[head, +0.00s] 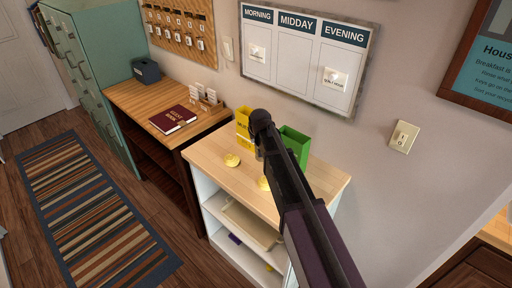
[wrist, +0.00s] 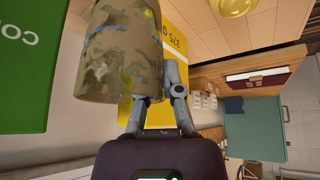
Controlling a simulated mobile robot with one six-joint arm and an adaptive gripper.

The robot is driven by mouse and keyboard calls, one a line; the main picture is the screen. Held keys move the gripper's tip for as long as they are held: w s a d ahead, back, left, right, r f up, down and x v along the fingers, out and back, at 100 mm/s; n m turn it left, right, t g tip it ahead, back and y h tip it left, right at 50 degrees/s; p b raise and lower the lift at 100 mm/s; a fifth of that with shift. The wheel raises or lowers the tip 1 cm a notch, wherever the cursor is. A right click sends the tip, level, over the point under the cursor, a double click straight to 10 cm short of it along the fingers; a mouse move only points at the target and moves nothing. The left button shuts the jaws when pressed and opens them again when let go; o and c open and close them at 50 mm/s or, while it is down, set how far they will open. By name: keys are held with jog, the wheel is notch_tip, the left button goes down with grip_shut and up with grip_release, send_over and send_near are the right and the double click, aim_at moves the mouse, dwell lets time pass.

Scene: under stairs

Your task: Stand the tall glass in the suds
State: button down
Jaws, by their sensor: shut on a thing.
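In the wrist view my gripper (wrist: 160,95) is shut on a mottled brown-green cylinder (wrist: 118,60), which may be the tall glass; its surface looks dirty or patterned. The cylinder's far end runs out of the top of the picture. In the head view my gripper (head: 260,130) is above the back of a pale wooden shelf top (head: 215,165), and my arm hides most of what it holds. No suds can be made out in either view.
A yellow box (head: 243,122) and a green box (head: 296,143) stand at the back of the shelf top. A cream tray (head: 250,225) is on the shelf below. A wooden desk (head: 150,100) stands to the left.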

jog(key=shift+f+b, duration=1.6)
jog(key=shift+f, duration=0.2)
jog(key=shift+f, duration=0.15)
jog(key=c, duration=0.8)
grip_release()
jog(key=shift+r, duration=0.2)
jog(key=p+v, duration=0.2)
jog(key=v, duration=0.1)
jog(key=shift+w+p, duration=0.1)
jog(key=shift+p, duration=0.25)
jog(key=p+v, duration=0.7)
jog(key=v, duration=0.2)
jog(key=shift+p, duration=0.4)
